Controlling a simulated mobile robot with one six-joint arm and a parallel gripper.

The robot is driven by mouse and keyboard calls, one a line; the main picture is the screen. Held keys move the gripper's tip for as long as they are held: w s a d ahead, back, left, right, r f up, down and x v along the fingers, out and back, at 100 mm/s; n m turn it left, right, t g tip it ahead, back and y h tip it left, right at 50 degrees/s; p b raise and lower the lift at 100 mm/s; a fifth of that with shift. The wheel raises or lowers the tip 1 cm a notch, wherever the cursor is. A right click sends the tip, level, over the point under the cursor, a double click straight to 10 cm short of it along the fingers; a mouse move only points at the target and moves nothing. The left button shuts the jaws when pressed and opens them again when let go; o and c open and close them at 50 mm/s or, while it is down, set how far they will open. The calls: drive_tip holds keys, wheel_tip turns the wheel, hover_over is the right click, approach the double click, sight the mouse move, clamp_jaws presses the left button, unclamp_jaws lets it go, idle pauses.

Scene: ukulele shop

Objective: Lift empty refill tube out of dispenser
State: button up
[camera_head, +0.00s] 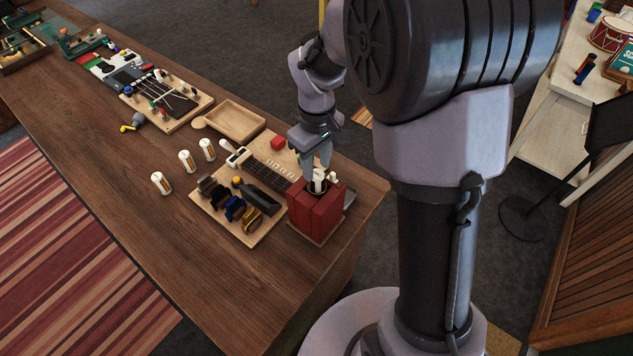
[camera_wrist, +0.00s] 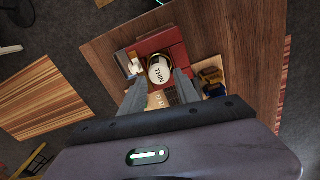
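The dispenser (camera_head: 315,212) is a red block on a small wooden base near the table's right end; it also shows in the wrist view (camera_wrist: 162,42). A white tube (camera_head: 319,179) stands in its top opening. In the wrist view the tube's round white top (camera_wrist: 159,71) reads "THIN" and has a dark and gold ring around it. My gripper (camera_head: 319,166) points down over it. In the wrist view its grey fingers (camera_wrist: 160,78) are apart, one on each side of the tube's top, with small gaps visible. How deep the fingertips reach is hard to tell.
Three white tubes (camera_head: 186,161) stand upright on the wooden table (camera_head: 120,170). A board with a ukulele neck (camera_head: 265,172) and dark clamps (camera_head: 235,207) lies left of the dispenser.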

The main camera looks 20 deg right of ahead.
sight(318, 174)
wheel_tip(318, 174, down, 5)
drive_tip(key=shift+d+r, duration=0.1)
drive_tip(key=shift+r, duration=0.05)
drive_tip(key=shift+s+r, duration=0.1)
clamp_jaws()
